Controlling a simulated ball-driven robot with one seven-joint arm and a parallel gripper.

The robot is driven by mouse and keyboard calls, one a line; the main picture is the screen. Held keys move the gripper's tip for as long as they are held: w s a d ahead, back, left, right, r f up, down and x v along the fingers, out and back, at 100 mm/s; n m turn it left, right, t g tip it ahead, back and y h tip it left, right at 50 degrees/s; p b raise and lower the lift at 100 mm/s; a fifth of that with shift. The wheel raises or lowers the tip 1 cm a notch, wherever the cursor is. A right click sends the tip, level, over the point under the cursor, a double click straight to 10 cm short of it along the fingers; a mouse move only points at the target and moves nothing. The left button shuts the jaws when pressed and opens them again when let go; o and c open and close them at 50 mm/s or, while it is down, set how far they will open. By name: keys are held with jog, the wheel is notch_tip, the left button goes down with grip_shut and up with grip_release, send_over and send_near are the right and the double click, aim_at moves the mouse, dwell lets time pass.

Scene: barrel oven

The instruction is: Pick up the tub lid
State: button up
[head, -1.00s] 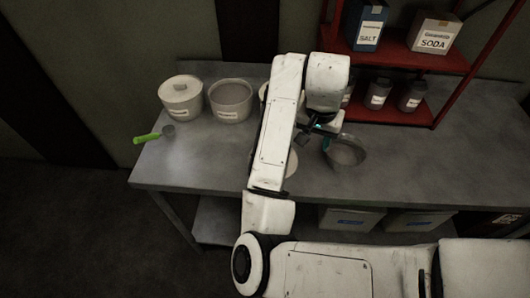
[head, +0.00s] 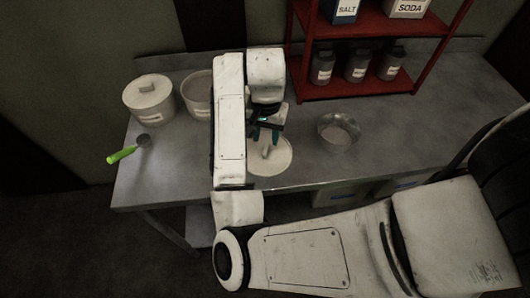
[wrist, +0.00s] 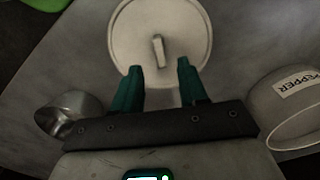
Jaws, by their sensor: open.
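The tub lid (head: 280,164) is a round, cream disc with a raised bar handle, lying flat on the grey table in front of my arm. It also shows in the wrist view (wrist: 187,32), its handle upright at the middle. My gripper (head: 264,137) is above the lid. In the wrist view my gripper (wrist: 160,72) has its two teal fingers apart, on either side of the handle's line, with nothing between the tips. The handle lies beyond the fingertips. My arm hides part of the lid's left side in the head view.
A metal bowl (head: 337,132) stands right of the lid. A lidded tub (head: 149,102), an open tub (head: 197,101) and a green-handled scoop (head: 122,155) are at left. A red shelf (head: 350,88) with jars stands at the back. The table's right is clear.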

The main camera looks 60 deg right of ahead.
aim_at(266, 148)
notch_tip(266, 148, down, 5)
jog(key=shift+a+b, duration=0.1)
jog(key=shift+b, duration=0.85)
grip_shut()
